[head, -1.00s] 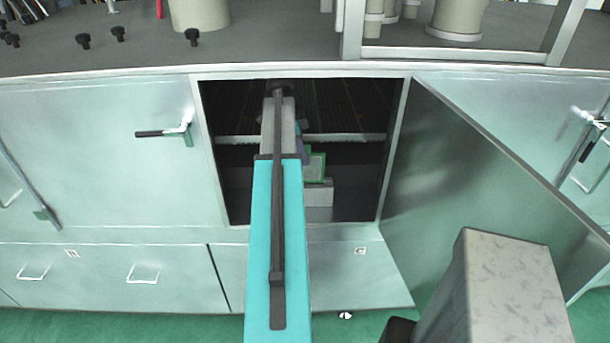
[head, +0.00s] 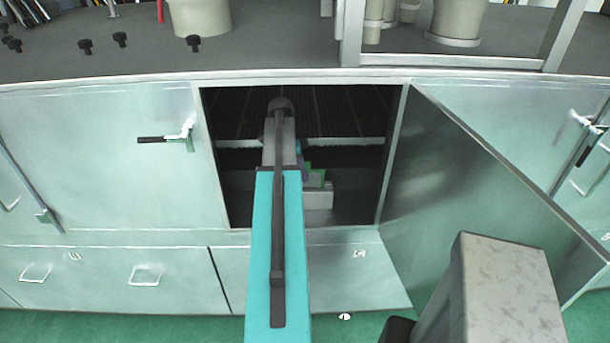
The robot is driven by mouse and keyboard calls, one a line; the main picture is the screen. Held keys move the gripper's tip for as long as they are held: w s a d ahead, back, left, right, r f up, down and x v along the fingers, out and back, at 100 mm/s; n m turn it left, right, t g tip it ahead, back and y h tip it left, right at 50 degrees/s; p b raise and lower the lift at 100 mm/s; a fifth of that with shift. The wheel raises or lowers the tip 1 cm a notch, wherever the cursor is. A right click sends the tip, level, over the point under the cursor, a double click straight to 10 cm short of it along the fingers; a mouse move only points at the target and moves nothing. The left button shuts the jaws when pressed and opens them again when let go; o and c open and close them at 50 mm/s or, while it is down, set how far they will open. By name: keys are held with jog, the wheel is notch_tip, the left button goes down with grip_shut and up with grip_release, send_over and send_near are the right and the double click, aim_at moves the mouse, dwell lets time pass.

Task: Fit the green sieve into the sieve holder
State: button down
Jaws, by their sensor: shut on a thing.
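The green sieve (head: 316,167) shows as a small green piece inside the open cabinet, just right of my arm. My gripper (head: 304,160) is mostly hidden behind my arm; only small purple and teal parts of it show beside the sieve. It is shut on the sieve. A pale grey block (head: 318,198), which looks like the sieve holder, stands on the cabinet floor just below the sieve. I cannot tell whether the sieve touches it or sits in it.
The cabinet opening has a frame around it, and its door (head: 490,190) stands open to the right. A light bar (head: 350,142) crosses the dark interior behind the sieve. Free room shows right of the block. Closed doors with handles (head: 165,138) flank the opening.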

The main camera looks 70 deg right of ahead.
jog(key=shift+f+p, duration=0.3)
jog(key=shift+f, duration=0.9)
jog(key=shift+f, duration=0.15)
jog(key=c, duration=1.9)
grip_release()
jog(key=shift+b+v, duration=1.65)
jog(key=shift+v, duration=4.5)
jog(key=shift+s, duration=0.1)
jog(key=shift+a, duration=0.1)
